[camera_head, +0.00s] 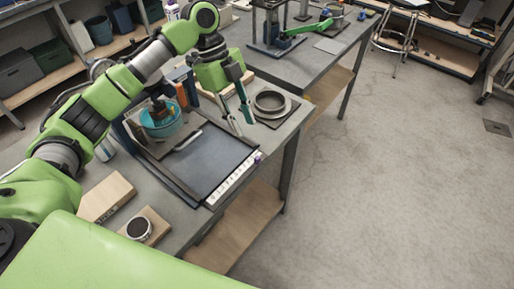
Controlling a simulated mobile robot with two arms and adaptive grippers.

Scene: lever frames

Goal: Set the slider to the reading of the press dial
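My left gripper (243,126) hangs over the near bench with its two fingers apart and nothing between them. It is above the far right side of a dark board (205,160), near a round grey ring. A pale strip with marks (234,181) runs along the board's right edge, and a small purple piece (258,158) sits at its far end; it looks like the slider. The gripper is apart from it. A frame with a teal bowl-like part (160,120) stands behind the board, partly hidden by my arm. I cannot make out a press dial or its reading. My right gripper is out of view.
A grey ring (271,103) lies on a dark plate right of the gripper. A wooden block with a round dark-rimmed part (138,228) and another wooden block (105,197) are at the near left. A second bench (315,65) holds a green-levered device.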

